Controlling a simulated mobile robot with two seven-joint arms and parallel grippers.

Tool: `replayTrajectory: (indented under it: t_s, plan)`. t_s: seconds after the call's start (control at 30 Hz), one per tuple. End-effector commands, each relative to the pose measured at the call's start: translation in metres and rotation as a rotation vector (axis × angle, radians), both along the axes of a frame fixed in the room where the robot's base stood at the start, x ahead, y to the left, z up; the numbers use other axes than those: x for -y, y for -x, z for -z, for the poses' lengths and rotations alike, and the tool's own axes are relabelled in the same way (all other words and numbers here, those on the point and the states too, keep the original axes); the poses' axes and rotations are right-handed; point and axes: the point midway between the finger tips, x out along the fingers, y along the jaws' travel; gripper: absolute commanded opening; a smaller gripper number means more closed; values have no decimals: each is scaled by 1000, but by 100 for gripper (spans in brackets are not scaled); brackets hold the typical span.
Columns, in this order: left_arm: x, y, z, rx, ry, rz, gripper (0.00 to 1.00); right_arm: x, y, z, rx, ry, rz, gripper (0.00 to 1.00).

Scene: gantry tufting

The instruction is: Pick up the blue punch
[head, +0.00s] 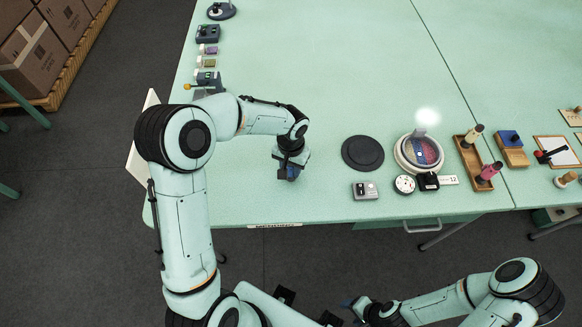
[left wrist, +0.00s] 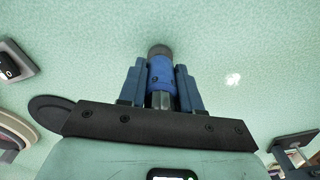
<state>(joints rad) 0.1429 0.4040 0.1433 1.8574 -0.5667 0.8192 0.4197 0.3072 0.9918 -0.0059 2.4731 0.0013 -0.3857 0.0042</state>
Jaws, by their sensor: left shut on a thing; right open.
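The blue punch (left wrist: 161,78) is between the two blue fingers of my left gripper (left wrist: 161,82) in the left wrist view. It has a blue body with a dark mark, a dark round end and a metal part toward the palm. In the head view my left gripper (head: 291,174) is over the green table near its front edge, and its arm and fingers mostly hide the punch. I cannot tell whether the punch touches the table. My right gripper (head: 351,310) is open, low in the head view, in front of the table and away from it.
A black disc (head: 363,153), a grey switch box (head: 365,190) and a round device with a coloured top (head: 420,152) stand to the right. Wooden holders (head: 472,163) are farther right. Small items line the left edge. The table's middle and back are clear.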

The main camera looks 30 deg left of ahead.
Motion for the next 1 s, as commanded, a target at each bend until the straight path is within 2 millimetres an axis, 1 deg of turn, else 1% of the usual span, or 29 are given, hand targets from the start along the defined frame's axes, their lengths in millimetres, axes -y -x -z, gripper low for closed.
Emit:
replayTrajectory:
  t_s: [0.17, 0.27, 0.37, 0.47, 0.5, 0.7, 0.8, 0.9, 1.0]
  plan:
    - [0, -1, -14, 4, 0, 0, 3, 0, -1, -1, 1, 0, 0, 61]
    - [0, -1, -30, 7, 0, 0, 3, 0, -2, -3, 2, 0, 0, 61]
    - [0, -2, -55, 10, 0, 0, 3, 0, -4, -5, 4, 0, 0, 61]
    - [0, -2, -85, 10, 0, -1, 3, 0, -6, -8, 7, 0, 0, 61]
    - [0, -2, -98, 11, 0, 1, 3, 0, -7, -10, 8, -1, 0, 61]
    - [1, -2, -153, 9, 1, 1, 3, 0, -13, -17, 15, 0, 0, 61]
    - [0, -1, -173, 6, 2, 1, 3, 0, -16, -21, 18, 0, 0, 61]
    - [1, -1, -187, 6, 1, 1, 3, 0, -18, -23, 20, 0, -1, 61]
    - [0, -1, -195, 3, 1, 1, 3, 0, -19, -24, 21, 0, 0, 61]
